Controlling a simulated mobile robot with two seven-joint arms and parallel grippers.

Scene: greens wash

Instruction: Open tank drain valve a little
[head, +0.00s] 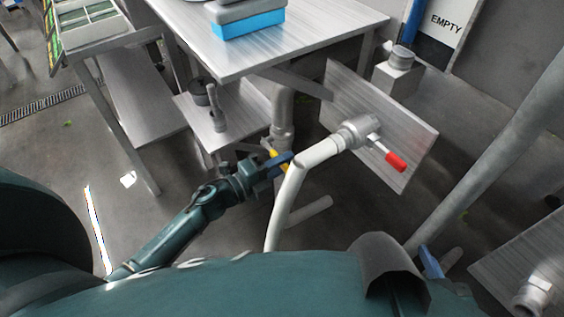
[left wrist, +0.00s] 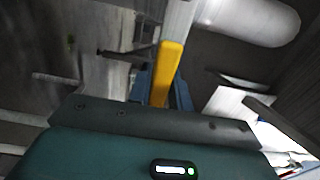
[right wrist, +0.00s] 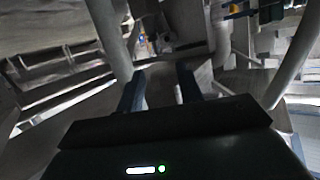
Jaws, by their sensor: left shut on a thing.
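A yellow valve handle (head: 273,155) shows at the grey vertical pipe (head: 283,118) under the steel table. My left gripper (head: 278,165) is at this handle, its blue fingers shut on it. In the left wrist view the yellow handle (left wrist: 167,72) rises from between the fingers (left wrist: 165,95), which partly hide its lower end. The valve body is mostly hidden. A second valve with a red lever (head: 395,161) sits on a metal fitting to the right. My right gripper (head: 431,262) is low at the right; in the right wrist view its fingers (right wrist: 161,85) are apart with nothing between them.
A steel table (head: 300,45) with a blue and grey block (head: 248,25) stands above the pipe. A pale bent pipe (head: 290,185) rises close to my left gripper. A metal plate (head: 345,95) stands behind the red lever. A thick slanting pipe (head: 490,160) is at the right.

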